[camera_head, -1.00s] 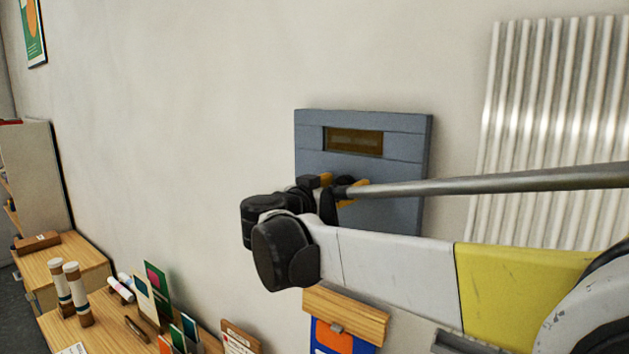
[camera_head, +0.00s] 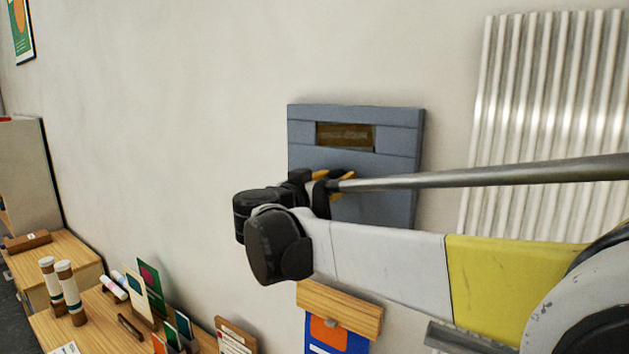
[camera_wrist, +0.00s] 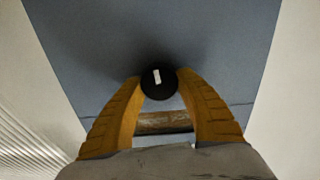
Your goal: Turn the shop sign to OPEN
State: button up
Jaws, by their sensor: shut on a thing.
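The shop sign is a blue-grey board (camera_head: 400,115) on the wall, with a dark brownish window (camera_head: 345,136) near its top; the lettering in it is too dim to read. A round black knob with a white mark (camera_wrist: 158,83) shows on the board in the wrist view. My gripper (camera_wrist: 158,86) has its two yellow fingers closed around the knob, one on each side. In the head view my gripper (camera_head: 335,178) is at the middle of the board, and my arm hides the knob and part of the board's lower half.
A ribbed white radiator (camera_head: 545,110) is on the wall to the right. A wooden clip board with a blue and orange sheet (camera_head: 340,310) hangs just below my arm. Wooden tables (camera_head: 60,265) with rolls and cards stand at lower left.

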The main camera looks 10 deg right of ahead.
jog(key=n+b, duration=0.1)
jog(key=n, duration=0.3)
jog(key=n+b, duration=0.1)
jog(key=n, duration=0.3)
jog(key=shift+w+a+f+n+b, duration=0.1)
jog(key=shift+n+b, duration=0.2)
jog(key=shift+b, duration=0.1)
jog(key=n+b, duration=0.1)
jog(key=n, duration=0.3)
jog(key=shift+n, duration=0.3)
jog(key=n+b, duration=0.1)
jog(key=n, duration=0.3)
jog(key=shift+f, duration=0.1)
jog(key=n, duration=0.5)
jog(key=shift+f+b, duration=0.1)
jog(key=shift+b, duration=0.2)
jog(key=n, duration=0.4)
jog(key=shift+n+b, duration=0.3)
jog(key=n, duration=0.4)
jog(key=shift+f, duration=0.1)
jog(key=shift+n+b, duration=0.3)
jog(key=shift+n, duration=1.7)
